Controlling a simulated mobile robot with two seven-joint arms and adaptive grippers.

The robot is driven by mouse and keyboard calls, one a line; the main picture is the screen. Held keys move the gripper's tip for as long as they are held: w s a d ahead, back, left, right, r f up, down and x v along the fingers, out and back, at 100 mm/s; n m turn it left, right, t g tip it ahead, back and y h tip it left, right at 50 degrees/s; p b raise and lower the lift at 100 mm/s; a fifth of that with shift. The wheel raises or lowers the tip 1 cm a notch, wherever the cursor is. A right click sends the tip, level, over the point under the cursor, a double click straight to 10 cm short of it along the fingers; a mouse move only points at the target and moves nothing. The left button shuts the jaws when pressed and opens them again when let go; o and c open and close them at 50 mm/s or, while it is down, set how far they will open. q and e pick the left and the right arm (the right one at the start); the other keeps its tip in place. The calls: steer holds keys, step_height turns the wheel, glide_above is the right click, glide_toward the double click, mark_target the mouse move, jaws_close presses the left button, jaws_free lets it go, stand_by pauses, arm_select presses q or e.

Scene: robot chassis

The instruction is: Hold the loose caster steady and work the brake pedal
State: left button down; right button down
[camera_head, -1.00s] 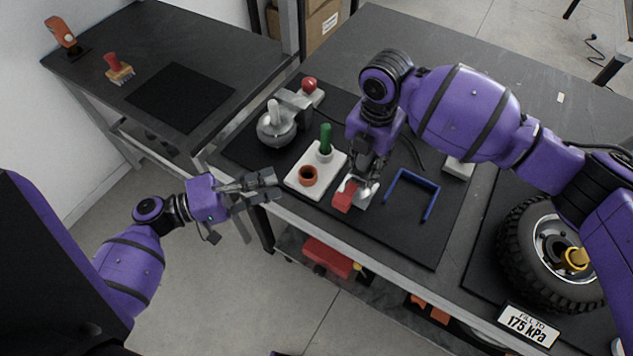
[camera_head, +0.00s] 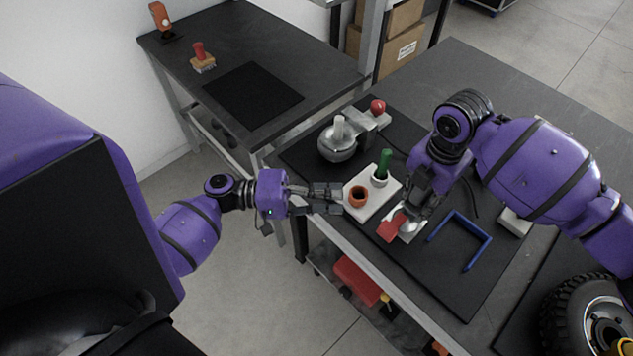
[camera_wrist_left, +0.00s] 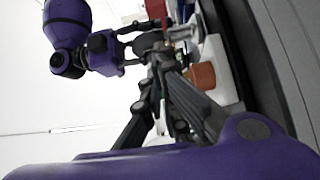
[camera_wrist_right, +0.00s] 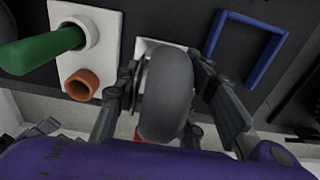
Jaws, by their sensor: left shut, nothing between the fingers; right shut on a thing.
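The caster has a grey wheel (camera_wrist_right: 165,95), which sits between the fingers of my right gripper (camera_wrist_right: 170,100) in the right wrist view. In the head view my right gripper (camera_head: 413,208) is shut on the caster from above. The caster's red brake pedal (camera_head: 392,228) sticks out toward the front mat edge, beside a pale plate. The pedal is also in the left wrist view (camera_wrist_left: 155,9). My left gripper (camera_head: 339,198) is shut and empty at the bench's front edge, close to the white block and left of the pedal, apart from it.
A white block (camera_head: 362,211) holds an orange cup (camera_head: 358,197) and a green-handled tool (camera_head: 384,165). A blue U-shaped bracket (camera_head: 464,236) lies right of the caster. A metal device with a red knob (camera_head: 378,107) stands behind. A tyre (camera_head: 575,310) is at the lower right.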

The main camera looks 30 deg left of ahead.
mark_target(394, 224)
arm_select(q)
steer(key=d, duration=0.7)
steer(key=shift+w+d, duration=0.25)
